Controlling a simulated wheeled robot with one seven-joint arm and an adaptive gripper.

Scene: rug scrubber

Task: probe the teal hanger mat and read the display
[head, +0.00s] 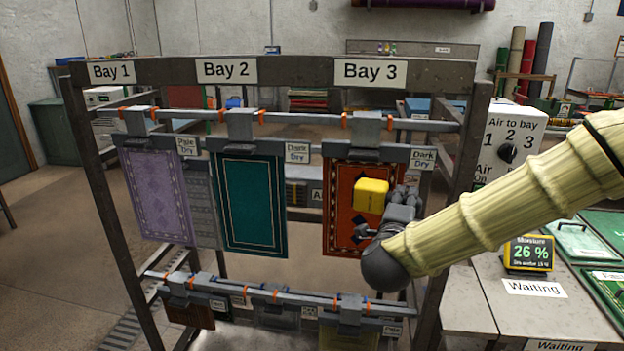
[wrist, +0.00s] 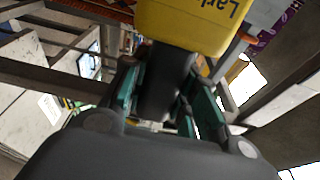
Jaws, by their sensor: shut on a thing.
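The teal mat (head: 252,205) hangs in Bay 2 of the rack, with a "Dark Dry" tag beside its top. My gripper (head: 385,222) is in front of the red-orange mat (head: 340,235) in Bay 3, to the right of the teal mat. It is shut on the dark grip of a yellow probe (head: 371,195), which also shows in the wrist view (wrist: 190,22). Whether the probe touches the red mat I cannot tell. The moisture display (head: 528,253) on the right bench reads 26 %, with small text under it. The teal mat does not show clearly in the wrist view.
A lilac mat (head: 157,195) hangs in Bay 1. The rack's right post (head: 462,200) stands close to my arm. A lower rail (head: 280,296) holds more hangers. An "Air to bay" dial box (head: 508,145) and a "Waiting" bench (head: 490,305) are at the right.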

